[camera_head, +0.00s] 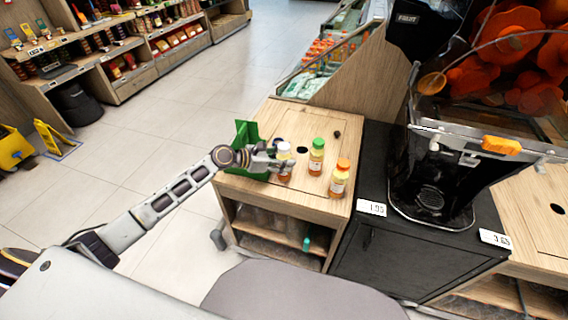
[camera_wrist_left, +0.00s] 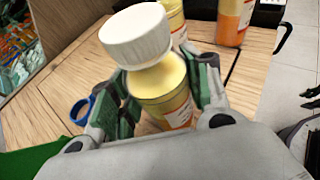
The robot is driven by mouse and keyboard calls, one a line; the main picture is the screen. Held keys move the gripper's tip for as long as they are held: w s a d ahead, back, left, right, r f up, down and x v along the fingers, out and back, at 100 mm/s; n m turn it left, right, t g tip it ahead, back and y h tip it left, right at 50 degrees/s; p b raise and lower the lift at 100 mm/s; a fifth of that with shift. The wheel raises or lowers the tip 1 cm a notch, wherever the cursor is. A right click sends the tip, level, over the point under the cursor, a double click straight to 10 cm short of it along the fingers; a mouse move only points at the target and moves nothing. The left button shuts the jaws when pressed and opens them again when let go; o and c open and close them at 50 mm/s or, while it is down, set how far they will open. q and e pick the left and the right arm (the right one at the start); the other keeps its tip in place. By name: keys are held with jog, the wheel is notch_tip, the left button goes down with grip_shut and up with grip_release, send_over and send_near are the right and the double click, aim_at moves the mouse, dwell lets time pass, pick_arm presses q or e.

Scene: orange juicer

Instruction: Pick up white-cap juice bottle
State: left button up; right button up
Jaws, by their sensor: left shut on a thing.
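The white-cap juice bottle (camera_head: 284,153) is on the wooden counter (camera_head: 262,198), beside the green-capped bottle (camera_head: 317,158) and the orange-capped bottle (camera_head: 339,179). My left gripper (camera_head: 271,162) reaches it from the left. In the left wrist view, the white-cap bottle (camera_wrist_left: 163,86) stands between the green-padded fingers of my left gripper (camera_wrist_left: 160,92), which are shut on its body below the cap. Its base is hidden, so I cannot tell whether it touches the counter.
A green bin (camera_head: 245,134) stands at the counter's left, behind my left wrist. A blue ring-shaped thing (camera_wrist_left: 79,110) lies near the gripper. The black juicer (camera_head: 432,170) stands on a dark cabinet at the right.

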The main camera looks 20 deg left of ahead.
aim_at(284, 145)
pick_arm(q)
jog(key=shift+r, duration=0.2)
pick_arm(e)
jog(key=shift+a+r, duration=0.1)
jog(key=shift+a, duration=0.1)
pick_arm(q)
jog(key=shift+r, duration=0.6)
notch_tip(284, 145, up, 8)
jog(key=shift+f+p, duration=0.15)
jog(key=shift+p, duration=1.1)
jog(key=shift+r, duration=0.45)
pick_arm(e)
jog(key=s+d, duration=0.1)
jog(key=s+d+f, duration=0.1)
jog(key=s, duration=0.1)
jog(key=s+d, duration=0.1)
jog(key=shift+s+f, duration=0.15)
jog(key=shift+s, duration=0.25)
jog(key=shift+w+a, duration=0.1)
jog(key=shift+a, duration=0.1)
